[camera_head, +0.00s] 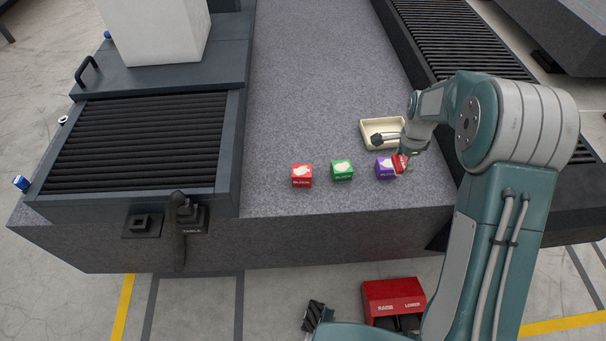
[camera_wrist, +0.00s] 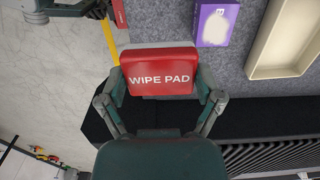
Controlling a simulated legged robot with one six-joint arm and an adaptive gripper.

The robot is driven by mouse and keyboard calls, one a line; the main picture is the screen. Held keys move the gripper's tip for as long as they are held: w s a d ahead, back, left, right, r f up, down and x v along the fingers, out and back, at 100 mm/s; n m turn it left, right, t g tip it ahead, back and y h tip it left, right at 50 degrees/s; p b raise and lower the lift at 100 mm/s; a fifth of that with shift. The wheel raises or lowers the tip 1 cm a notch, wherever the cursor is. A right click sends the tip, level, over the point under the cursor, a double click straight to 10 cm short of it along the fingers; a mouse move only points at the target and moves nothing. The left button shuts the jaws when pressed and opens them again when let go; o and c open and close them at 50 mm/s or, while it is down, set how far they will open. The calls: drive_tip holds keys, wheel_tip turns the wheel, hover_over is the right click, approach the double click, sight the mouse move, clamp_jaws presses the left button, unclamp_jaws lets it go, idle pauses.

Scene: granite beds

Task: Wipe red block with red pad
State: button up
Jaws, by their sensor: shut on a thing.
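The red pad (camera_wrist: 158,72), lettered "WIPE PAD", is held between the two fingers of my gripper (camera_wrist: 160,90). In the head view the pad (camera_head: 400,162) shows just right of the purple block, partly hidden by my gripper. My gripper is shut on the pad, apart from the red block.
A green block (camera_head: 342,170) and a purple block (camera_head: 384,168) stand between the red block and my gripper. A cream tray (camera_head: 368,144) lies behind them. Dark ribbed conveyors (camera_head: 140,145) flank the granite bed (camera_head: 300,80), whose middle is clear.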

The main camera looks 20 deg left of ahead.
idle(0.5)
drive_tip(key=s+d+f+n, duration=0.2)
drive_tip(key=s+d+n, duration=0.2)
drive_tip(key=d+n, duration=0.4)
drive_tip(key=shift+f+n, duration=0.25)
drive_tip(key=shift+n, duration=2.15)
drive_tip(key=shift+s+d+f+n, duration=0.1)
drive_tip(key=shift+s+d+n, duration=0.05)
drive_tip(key=shift+n, duration=0.15)
